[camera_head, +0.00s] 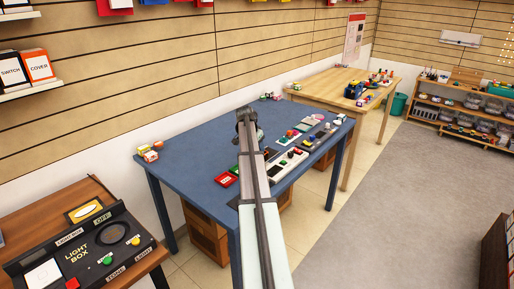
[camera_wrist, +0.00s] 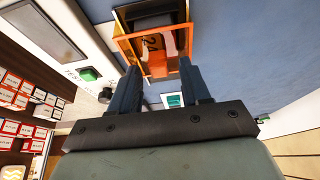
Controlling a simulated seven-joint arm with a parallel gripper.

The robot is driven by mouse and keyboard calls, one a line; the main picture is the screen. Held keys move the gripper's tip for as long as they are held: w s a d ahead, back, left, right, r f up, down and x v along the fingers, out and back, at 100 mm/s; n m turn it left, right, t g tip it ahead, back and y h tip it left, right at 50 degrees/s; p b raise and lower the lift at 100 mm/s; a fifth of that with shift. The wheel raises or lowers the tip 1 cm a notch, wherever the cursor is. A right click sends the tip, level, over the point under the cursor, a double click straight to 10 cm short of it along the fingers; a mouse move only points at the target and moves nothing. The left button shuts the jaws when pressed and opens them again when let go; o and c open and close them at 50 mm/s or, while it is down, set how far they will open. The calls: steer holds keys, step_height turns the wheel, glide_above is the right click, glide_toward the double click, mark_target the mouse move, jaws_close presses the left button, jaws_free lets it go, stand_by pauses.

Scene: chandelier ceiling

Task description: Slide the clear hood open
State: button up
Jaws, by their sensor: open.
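An orange-edged, see-through hood (camera_wrist: 122,42) shows at the top middle of the wrist view. Inside it are a dark part (camera_wrist: 155,22) and an orange piece with dark marks (camera_wrist: 154,55). My gripper (camera_wrist: 159,66) is open, its two dark fingers apart at the near end of the hood, one toward each side. I cannot tell whether they touch it. In the head view my gripper (camera_head: 249,128) is above the blue table, seen from behind; its fingertips are hard to make out. I cannot make out the hood there.
The blue table (camera_head: 190,150) holds a pale panel with buttons (camera_head: 288,165), a red box (camera_head: 225,179) and several small items. In the wrist view a pale panel with a green button (camera_wrist: 90,74) lies left of the hood. A light box (camera_head: 88,250) stands at lower left.

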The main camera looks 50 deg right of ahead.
steer(key=shift+d+f, duration=0.1)
steer(key=shift+f, duration=0.05)
jaws_close()
stand_by(0.4)
